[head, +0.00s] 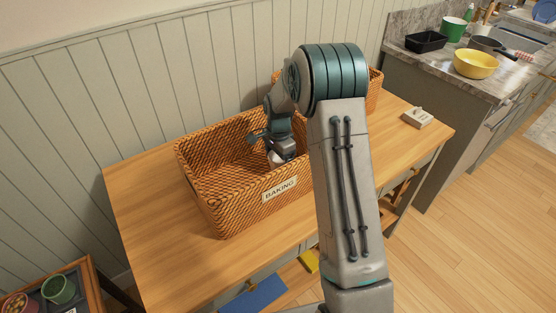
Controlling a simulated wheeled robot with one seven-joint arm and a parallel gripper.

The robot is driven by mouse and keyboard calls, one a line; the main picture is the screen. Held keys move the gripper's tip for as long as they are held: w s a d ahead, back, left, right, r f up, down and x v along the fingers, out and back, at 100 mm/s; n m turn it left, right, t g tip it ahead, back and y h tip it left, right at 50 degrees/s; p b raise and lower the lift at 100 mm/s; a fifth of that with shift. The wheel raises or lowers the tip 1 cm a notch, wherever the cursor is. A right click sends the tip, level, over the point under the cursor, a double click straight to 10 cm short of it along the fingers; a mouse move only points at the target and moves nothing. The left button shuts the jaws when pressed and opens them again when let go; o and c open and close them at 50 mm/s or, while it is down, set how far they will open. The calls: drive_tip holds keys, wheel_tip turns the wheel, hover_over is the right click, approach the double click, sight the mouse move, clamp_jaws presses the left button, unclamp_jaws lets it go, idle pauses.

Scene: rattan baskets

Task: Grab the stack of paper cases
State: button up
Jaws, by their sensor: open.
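A rattan basket labelled "BAKING" (240,206) stands on the wooden table, its open top facing up. My gripper (270,152) is open and reaches down into the right part of this basket, by its back wall. A small pale shape (274,158) shows at the gripper's lower end inside the basket. I cannot tell whether it is the stack of paper cases or part of the gripper. The left part of the basket's inside looks empty. My arm hides the basket's right end.
A second rattan basket (375,92) stands behind my arm, mostly hidden. A small whitish block (417,118) lies on the table (145,220) at the right. The table's left part is clear. A counter with a yellow bowl (476,65) stands at the right.

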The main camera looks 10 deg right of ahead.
drive_tip(key=c, duration=1.1)
drive_tip(key=shift+o, duration=0.2)
